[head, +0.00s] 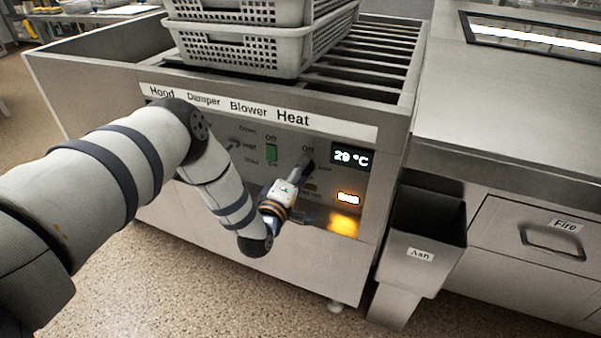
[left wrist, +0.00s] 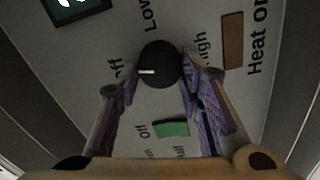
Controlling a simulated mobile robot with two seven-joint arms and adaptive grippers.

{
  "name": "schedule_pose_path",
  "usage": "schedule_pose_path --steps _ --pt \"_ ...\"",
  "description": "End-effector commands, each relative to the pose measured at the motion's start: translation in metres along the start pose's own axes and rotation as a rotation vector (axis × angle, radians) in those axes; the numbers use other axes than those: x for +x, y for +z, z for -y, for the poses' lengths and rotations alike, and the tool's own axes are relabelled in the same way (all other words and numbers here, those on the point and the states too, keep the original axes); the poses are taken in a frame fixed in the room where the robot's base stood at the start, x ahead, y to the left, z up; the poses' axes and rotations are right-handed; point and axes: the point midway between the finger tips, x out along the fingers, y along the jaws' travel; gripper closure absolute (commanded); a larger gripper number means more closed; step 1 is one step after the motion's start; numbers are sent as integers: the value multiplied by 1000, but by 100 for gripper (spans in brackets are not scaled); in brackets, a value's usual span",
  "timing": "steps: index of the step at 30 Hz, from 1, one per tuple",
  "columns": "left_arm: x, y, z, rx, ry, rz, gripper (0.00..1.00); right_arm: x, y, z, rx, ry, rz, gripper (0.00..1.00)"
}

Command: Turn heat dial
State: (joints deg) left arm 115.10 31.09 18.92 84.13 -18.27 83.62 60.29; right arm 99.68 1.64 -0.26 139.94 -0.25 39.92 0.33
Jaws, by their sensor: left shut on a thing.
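The heat dial (left wrist: 160,64) is a round black knob with a white pointer line, on the oven's steel front panel. In the left wrist view its pointer faces the "Off" label, with "Low" and "High" printed around it. My left gripper (left wrist: 158,80) has its purple-padded fingers on either side of the dial and is shut on it. In the head view my left gripper (head: 303,175) reaches the panel under the "Heat" label and mostly hides the dial. My right gripper is not in view.
A green switch (head: 271,153) sits left of the dial. Perforated baskets (head: 240,45) are stacked on the slatted top. An ash bin (head: 428,225) and a fire drawer (head: 530,233) stand to the right.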

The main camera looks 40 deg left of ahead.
Motion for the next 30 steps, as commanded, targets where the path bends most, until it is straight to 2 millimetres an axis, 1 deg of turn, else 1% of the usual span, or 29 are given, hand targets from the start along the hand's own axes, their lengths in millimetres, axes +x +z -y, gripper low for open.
schedule_pose_path --steps 1,6,12,19,30 --pt "-1 1 3 -32 -4 3 94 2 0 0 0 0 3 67" --pt "-1 2 3 -139 -4 3 94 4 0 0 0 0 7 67" --pt "-1 2 3 -223 -4 4 94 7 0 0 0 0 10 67" --pt "-1 2 2 -267 -4 5 94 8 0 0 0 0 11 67" --pt "-1 2 2 -274 -4 5 94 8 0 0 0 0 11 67"
